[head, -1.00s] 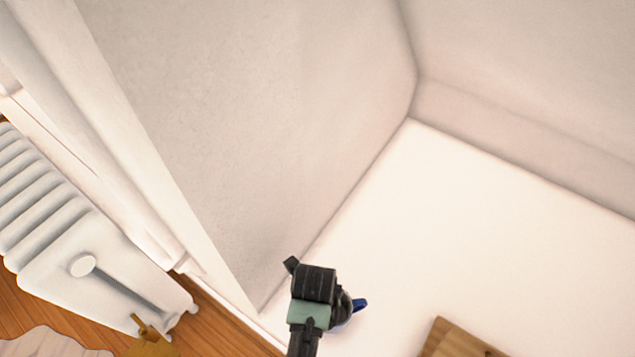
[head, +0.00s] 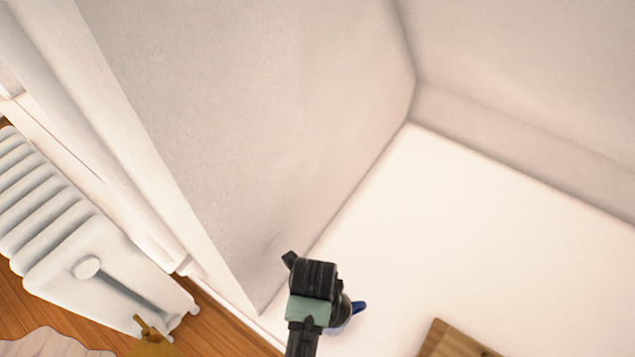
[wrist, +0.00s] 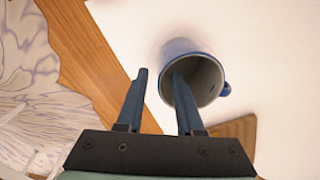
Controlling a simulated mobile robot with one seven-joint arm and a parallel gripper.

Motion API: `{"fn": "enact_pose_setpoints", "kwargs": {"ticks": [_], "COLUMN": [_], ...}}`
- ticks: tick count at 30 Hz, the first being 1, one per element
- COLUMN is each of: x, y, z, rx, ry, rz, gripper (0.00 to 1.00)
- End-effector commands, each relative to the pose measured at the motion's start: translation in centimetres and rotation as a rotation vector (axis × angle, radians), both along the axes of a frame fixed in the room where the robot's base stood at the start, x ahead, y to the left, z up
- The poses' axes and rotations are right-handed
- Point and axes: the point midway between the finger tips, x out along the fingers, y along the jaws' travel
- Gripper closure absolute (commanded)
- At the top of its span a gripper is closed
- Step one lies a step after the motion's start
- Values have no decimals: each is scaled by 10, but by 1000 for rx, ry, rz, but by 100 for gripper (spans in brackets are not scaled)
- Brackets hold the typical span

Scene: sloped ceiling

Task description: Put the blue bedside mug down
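The blue mug (wrist: 205,48) is in the upper middle of the wrist view, with its pale open mouth facing the camera and its handle at the right. In the head view only a bit of its blue handle (head: 359,307) shows beside my gripper. My gripper (wrist: 160,72) has its two fingers apart. The right finger reaches into the mug's mouth, and the left finger is outside, left of the mug's wall, with a visible gap. The mug appears to be on the white surface (head: 480,230), but its base is hidden.
A wooden board (head: 450,340) lies on the white surface to the right of my gripper. A wall (head: 270,130) rises close on the left. A white radiator (head: 75,235) stands on the wooden floor at far left. The white surface behind and right is clear.

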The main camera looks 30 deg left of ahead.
Motion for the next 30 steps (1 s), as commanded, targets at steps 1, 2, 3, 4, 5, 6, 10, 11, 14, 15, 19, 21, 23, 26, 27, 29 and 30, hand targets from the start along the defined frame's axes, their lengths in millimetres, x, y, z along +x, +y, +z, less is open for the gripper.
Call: {"fn": "enact_pose_setpoints", "kwargs": {"ticks": [1,2,3,4,5,6,10,11,14,15,19,21,23,26,27,29,30], "x": [1,1,0,0,0,0,0,0,-1,-1,-1,-1,-1,-1,-1,-1,-1], "y": [0,0,1,1,1,1,1,1,1,1,1,1,1,1,1,1,1], "z": [17,24,33,39,45,52,71,73,80,81,82,82,82,82,82,82,82], "rx": [2,1,2,1,1,1,1,0,0,-1,0,0,0,0,0,0,0], "ry": [-3,-3,-3,-3,-3,-3,-3,-1,-1,-1,0,0,0,0,0,0,0], "rz": [-1,0,0,0,0,0,-1,-1,-1,0,0,0,0,0,0,0,0], "gripper": [64,64,64,64,64,64,64,64,64,64,64,64,64,64,64,64,64]}}
